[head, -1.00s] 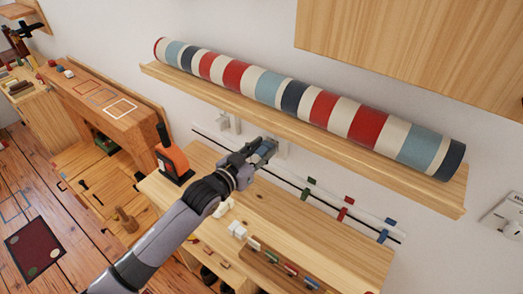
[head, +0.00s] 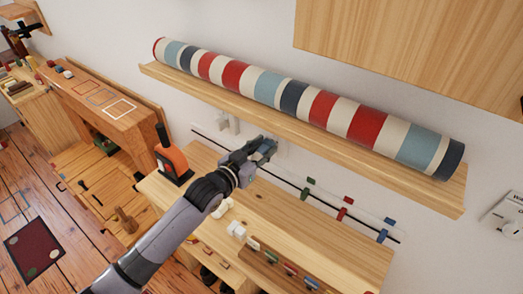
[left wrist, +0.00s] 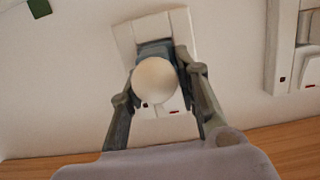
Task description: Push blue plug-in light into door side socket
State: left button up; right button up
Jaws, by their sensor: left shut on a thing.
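My left gripper (head: 264,149) is at the wall below the long wall shelf, above the bench top. In the left wrist view its two fingers (left wrist: 158,88) are shut on the sides of the blue plug-in light (left wrist: 153,50), whose round white globe (left wrist: 155,80) faces the camera. Directly behind the light is a white socket plate (left wrist: 180,22), partly hidden by the light and fingers. Whether the light's prongs are in the socket is hidden. A second white socket plate (left wrist: 288,45) shows at the right there. My right gripper is not in view.
The wooden wall shelf (head: 440,197) with a striped roll (head: 330,110) overhangs the gripper. An orange tool (head: 172,157) stands on the bench (head: 330,243) to the left. Green, red and blue tags (head: 345,208) hang along a dark rail to the right.

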pick_arm(q)
jog(key=shift+w+d, duration=0.35)
jog(key=shift+w, duration=0.1)
jog(key=o, duration=1.2)
jog(key=shift+o, duration=0.3)
jog(key=shift+s, duration=0.1)
jog(key=v, duration=1.2)
